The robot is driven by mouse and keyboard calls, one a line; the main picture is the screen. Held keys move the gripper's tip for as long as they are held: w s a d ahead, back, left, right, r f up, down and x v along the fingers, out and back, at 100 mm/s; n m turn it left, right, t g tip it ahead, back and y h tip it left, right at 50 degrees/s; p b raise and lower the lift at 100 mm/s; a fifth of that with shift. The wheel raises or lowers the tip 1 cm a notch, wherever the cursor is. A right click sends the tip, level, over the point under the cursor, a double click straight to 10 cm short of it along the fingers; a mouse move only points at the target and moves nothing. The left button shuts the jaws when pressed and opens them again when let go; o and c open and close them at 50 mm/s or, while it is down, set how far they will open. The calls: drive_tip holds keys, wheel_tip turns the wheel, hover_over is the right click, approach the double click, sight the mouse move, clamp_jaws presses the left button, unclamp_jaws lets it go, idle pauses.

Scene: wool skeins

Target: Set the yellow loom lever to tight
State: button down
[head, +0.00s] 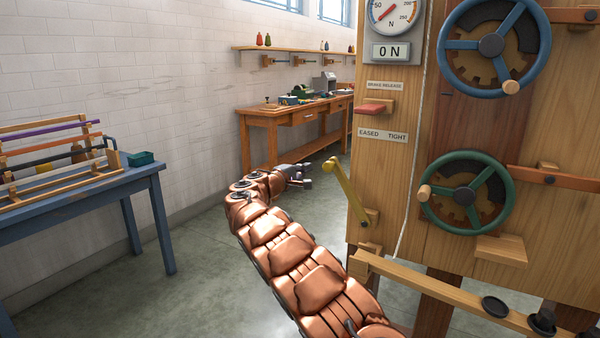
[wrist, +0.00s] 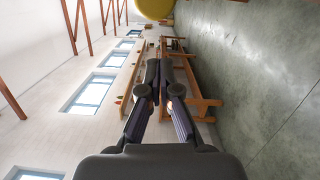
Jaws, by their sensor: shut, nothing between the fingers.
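The yellow loom lever (head: 350,192) is mounted low on the left edge of the wooden loom panel in the head view. It leans up and to the left, toward the EASED side of the EASED / TIGHT label (head: 383,136) above it. My gripper (head: 306,175) is just left of the lever's upper end, seemingly apart from it. Its fingers are shut and empty, also in the wrist view (wrist: 159,72). A rounded yellow shape (wrist: 153,8), probably the lever's end, shows at the top edge of the wrist view.
The panel carries a blue handwheel (head: 447,45), a green handwheel (head: 430,212), a red brake-release lever (head: 372,108) and a gauge (head: 394,12). A wooden rail (head: 440,292) juts out below. A blue table (head: 60,207) stands left and a workbench (head: 290,117) behind. Open floor lies between.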

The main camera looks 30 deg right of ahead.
drive_tip(key=shift+s+d+r+b, duration=0.1)
drive_tip(key=shift+s+d+b, duration=0.2)
drive_tip(key=shift+s+d, duration=0.35)
drive_tip(key=shift+s+d+r+b, duration=0.1)
drive_tip(key=shift+s+d+b, duration=0.25)
drive_tip(key=shift+s, duration=0.4)
